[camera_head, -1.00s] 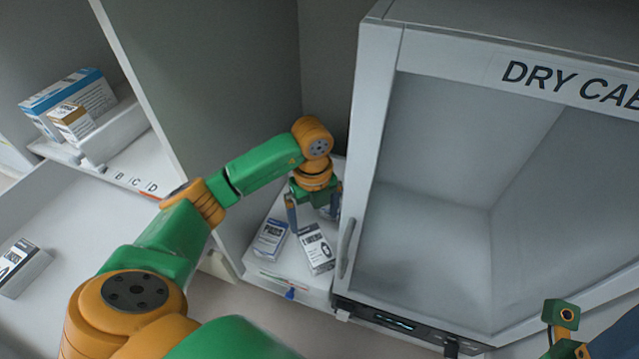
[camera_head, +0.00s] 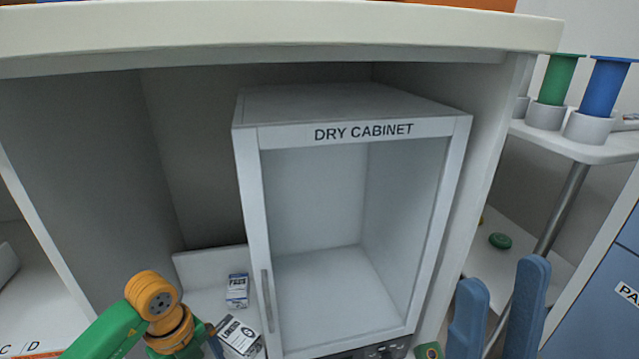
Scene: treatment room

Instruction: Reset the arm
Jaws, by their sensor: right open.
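My right gripper (camera_head: 502,284) rises from the bottom right of the head view. Its two blue fingers point up, stand well apart and have nothing between them. My left arm, green and orange, comes in at the bottom left.
The dry cabinet (camera_head: 353,131) stands under a white worktop (camera_head: 280,30), its glazed front facing me. At the right, a round shelf (camera_head: 610,150) holds a green tube (camera_head: 558,80) and a blue tube (camera_head: 604,88). A green round object (camera_head: 500,240) lies lower.

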